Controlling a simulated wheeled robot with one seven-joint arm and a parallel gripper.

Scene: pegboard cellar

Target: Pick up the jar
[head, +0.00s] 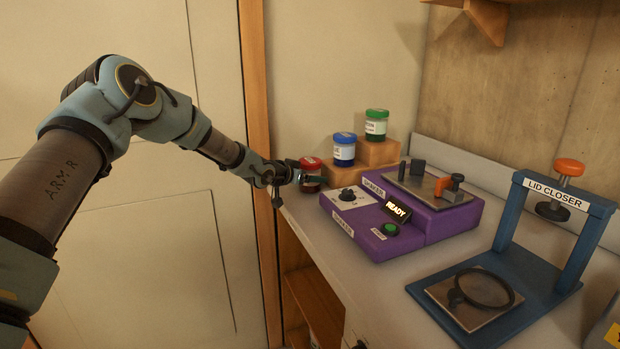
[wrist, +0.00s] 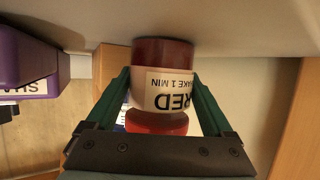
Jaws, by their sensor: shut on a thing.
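The jar has a red lid and shows in the head view (head: 311,165) at the counter's left edge, partly hidden by my gripper. In the wrist view the jar (wrist: 163,92) appears upside down, with a white label reading "RED" and "SHAKE 1 MIN". My gripper (head: 306,180) is shut on it, with one dark green finger on each side of the jar in the wrist view (wrist: 160,100). The jar's base is at or very near the counter; I cannot tell whether they touch.
A blue jar (head: 344,149) and a green jar (head: 376,124) stand on wooden steps (head: 378,151) behind. A purple shaker (head: 440,222) showing "READY" is just right of my gripper. A blue lid closer (head: 583,250) stands farther right. The counter front (head: 370,290) is clear.

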